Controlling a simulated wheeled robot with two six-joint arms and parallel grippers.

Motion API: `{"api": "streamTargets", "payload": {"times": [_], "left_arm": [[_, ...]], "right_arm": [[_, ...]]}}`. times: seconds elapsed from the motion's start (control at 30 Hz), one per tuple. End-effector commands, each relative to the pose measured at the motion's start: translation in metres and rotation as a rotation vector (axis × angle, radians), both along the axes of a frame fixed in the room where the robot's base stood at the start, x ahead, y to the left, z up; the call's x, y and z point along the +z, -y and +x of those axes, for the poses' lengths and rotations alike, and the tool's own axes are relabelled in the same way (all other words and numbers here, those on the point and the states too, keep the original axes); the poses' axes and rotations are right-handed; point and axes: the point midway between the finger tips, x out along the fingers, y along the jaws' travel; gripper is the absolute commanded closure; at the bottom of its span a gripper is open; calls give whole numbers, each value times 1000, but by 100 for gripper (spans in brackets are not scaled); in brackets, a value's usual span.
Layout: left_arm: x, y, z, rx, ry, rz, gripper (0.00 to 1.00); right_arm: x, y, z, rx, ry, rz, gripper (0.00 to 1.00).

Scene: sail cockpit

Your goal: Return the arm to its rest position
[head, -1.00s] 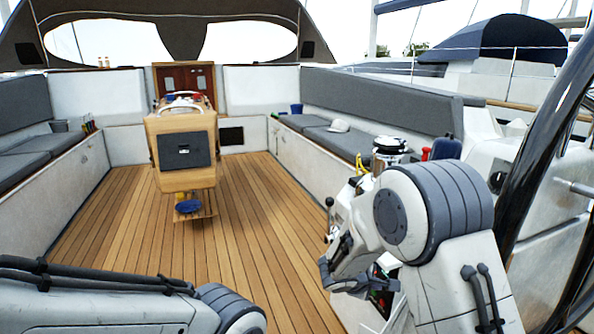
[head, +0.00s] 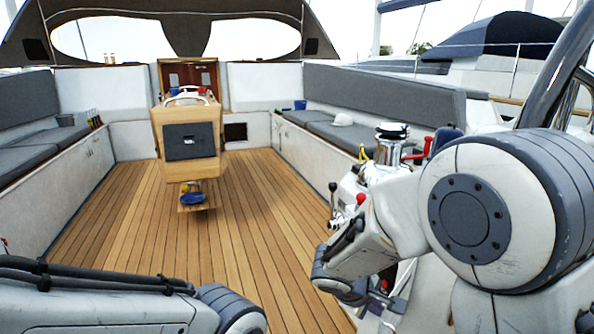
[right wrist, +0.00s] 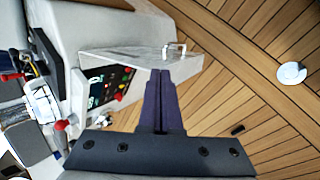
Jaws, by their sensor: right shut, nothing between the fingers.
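My right arm comes in from the lower right of the head view. Its large grey and white joint fills the right side, and its forearm angles down to the left. My right gripper shows in the right wrist view, where its two dark fingers (right wrist: 160,80) are closed together with nothing between them. They lie over a white console box (right wrist: 188,66) with a dark panel. Whether the fingers touch the box is not clear. Part of my left arm shows at the lower left of the head view. Its gripper is out of frame.
A chrome winch (head: 391,147) and red-knobbed levers stand close beside my right forearm. A steering wheel rim (head: 548,85) rises at the right. A wooden table (head: 187,115) stands mid-cockpit on the teak floor (head: 255,230). Cushioned benches line both sides. The floor between is mostly clear.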

Motion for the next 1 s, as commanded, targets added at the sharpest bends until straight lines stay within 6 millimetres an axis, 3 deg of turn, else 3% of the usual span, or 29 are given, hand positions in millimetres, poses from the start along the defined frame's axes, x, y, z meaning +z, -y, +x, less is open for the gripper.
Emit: {"api": "streamTargets", "payload": {"times": [0.1, 0.3, 0.5, 0.83, 1.0], "left_arm": [[-31, 0, 0, 0, 0, 0, 45], [-65, 0, 0, 0, 0, 0, 45], [-85, 0, 0, 0, 0, 0, 45], [-112, 0, 0, 0, 0, 0, 45], [-82, 0, 0, 0, 1, -1, 45]], "right_arm": [[-20, -22, -44, -37, -42, 96, 100], [-47, -60, -129, -91, -157, 296, 100], [-63, -86, -183, -110, -241, 443, 100], [-83, -118, -250, -116, -355, 633, 100], [-54, -119, -251, -119, -361, 636, 100]]}}
